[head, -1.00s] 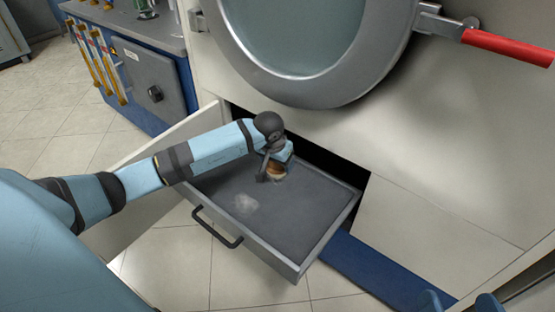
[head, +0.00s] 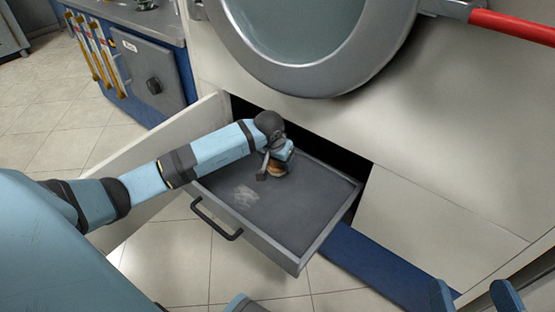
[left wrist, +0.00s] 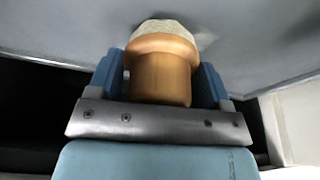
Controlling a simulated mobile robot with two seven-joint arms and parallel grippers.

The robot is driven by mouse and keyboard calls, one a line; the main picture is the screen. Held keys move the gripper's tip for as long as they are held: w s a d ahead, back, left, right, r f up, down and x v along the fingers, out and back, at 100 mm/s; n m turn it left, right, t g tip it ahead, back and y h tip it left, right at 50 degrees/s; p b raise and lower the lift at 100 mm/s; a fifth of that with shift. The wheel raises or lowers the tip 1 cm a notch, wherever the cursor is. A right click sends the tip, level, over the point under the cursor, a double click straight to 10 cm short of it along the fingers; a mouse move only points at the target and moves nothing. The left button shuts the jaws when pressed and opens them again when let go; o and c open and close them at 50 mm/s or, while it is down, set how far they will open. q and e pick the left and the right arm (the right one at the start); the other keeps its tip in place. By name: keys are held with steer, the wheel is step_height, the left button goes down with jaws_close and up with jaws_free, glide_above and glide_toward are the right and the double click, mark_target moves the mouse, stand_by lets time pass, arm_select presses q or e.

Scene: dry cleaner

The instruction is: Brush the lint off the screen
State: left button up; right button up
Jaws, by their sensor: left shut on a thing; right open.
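The screen (head: 300,215) is the dark grey flat surface inside the pulled-out drawer. A pale, streaky patch of lint (head: 244,195) lies on its left front part. My left gripper (head: 277,160) is shut on a brush (head: 277,171) over the back of the screen. In the left wrist view the brush (left wrist: 160,75) has a round wooden handle between the blue fingers, and its pale bristle end is at or close to the grey surface; I cannot tell if it touches. My right gripper (head: 476,296) is open and empty at the bottom right, only its fingertips showing.
The drawer has a black handle (head: 216,221) at its front. An open cream door (head: 155,165) stands to its left. Above are a large round machine door (head: 310,55) and a red lever (head: 510,26). Tiled floor lies in front.

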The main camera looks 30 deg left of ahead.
arm_select(q)
steer(key=shift+f+b, duration=0.65)
steer(key=shift+f, duration=0.35)
steer(key=shift+a, duration=0.1)
